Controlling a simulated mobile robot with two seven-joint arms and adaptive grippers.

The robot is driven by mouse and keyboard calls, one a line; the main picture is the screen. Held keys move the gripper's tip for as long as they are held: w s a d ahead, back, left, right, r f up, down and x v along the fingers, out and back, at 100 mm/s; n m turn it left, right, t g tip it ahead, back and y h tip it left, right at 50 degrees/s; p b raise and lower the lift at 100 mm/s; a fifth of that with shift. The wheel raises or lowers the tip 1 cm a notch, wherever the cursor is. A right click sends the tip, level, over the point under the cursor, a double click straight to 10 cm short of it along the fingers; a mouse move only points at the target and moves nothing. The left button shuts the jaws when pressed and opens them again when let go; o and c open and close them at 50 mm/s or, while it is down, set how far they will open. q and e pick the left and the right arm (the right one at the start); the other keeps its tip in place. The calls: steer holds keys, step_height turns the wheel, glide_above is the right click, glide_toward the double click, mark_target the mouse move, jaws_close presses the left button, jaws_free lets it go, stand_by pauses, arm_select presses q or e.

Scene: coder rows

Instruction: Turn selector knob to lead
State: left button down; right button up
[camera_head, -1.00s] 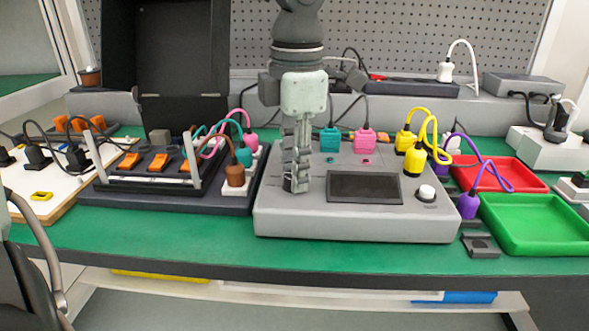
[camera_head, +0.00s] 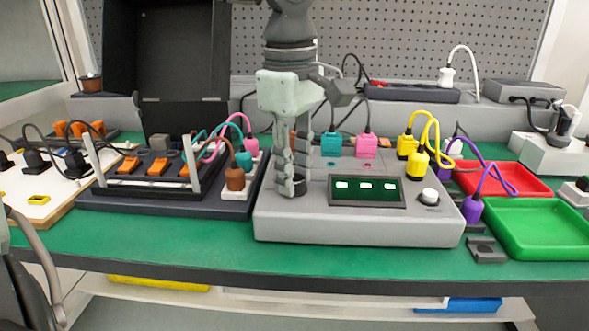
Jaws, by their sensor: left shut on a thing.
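The grey tester box (camera_head: 360,226) stands on the green bench top. Its screen (camera_head: 366,190) is lit, with several bright green-white marks on it. My left gripper (camera_head: 289,188) points down over the left part of the box's top. It is shut on the dark selector knob (camera_head: 297,191), which shows only in part between the fingertips. The fingers hide the knob's pointer and any labels around it, so I cannot tell its setting.
Teal (camera_head: 331,143), pink (camera_head: 366,145) and yellow (camera_head: 407,145) plugs stand at the back of the box. A white round button (camera_head: 429,197) is right of the screen. Red (camera_head: 505,181) and green (camera_head: 545,230) trays lie right; a dark socket rack (camera_head: 165,202) stands left.

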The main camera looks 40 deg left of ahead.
arm_select(q)
steer(key=shift+m, duration=1.6)
steer(key=c, duration=1.2)
jaws_free()
steer(key=shift+r, duration=0.15)
steer(key=r, duration=1.1)
steer(key=shift+s+a+r, duration=0.1)
steer(key=shift+s+r, duration=0.25)
steer(key=shift+r, duration=0.05)
